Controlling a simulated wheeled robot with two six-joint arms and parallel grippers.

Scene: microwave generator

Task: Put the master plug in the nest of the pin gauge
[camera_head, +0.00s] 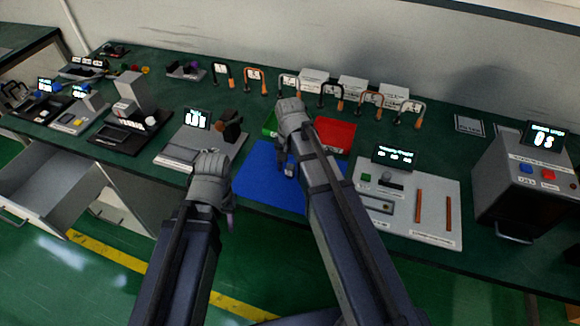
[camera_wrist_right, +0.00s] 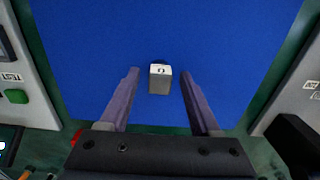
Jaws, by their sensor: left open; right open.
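A small grey block with a white marked top (camera_wrist_right: 159,79) stands on the blue mat in the right wrist view; I take it to be the master plug. It also shows as a small metallic piece in the head view (camera_head: 290,169). My right gripper (camera_wrist_right: 160,74) is open, with its fingers on either side of the block and a gap each side. My left gripper (camera_head: 229,210) is open and empty, left of the mat. A grey station with a lit display (camera_head: 186,143) stands behind it; I cannot tell whether this is the pin gauge, and no nest is clearly visible.
The blue mat (camera_head: 258,190) lies at the table's front. A red tray (camera_head: 335,134) and a green tray (camera_head: 270,124) are behind it. A button panel (camera_head: 440,195) and a grey box (camera_head: 530,190) stand right. An open drawer (camera_head: 45,185) juts out left.

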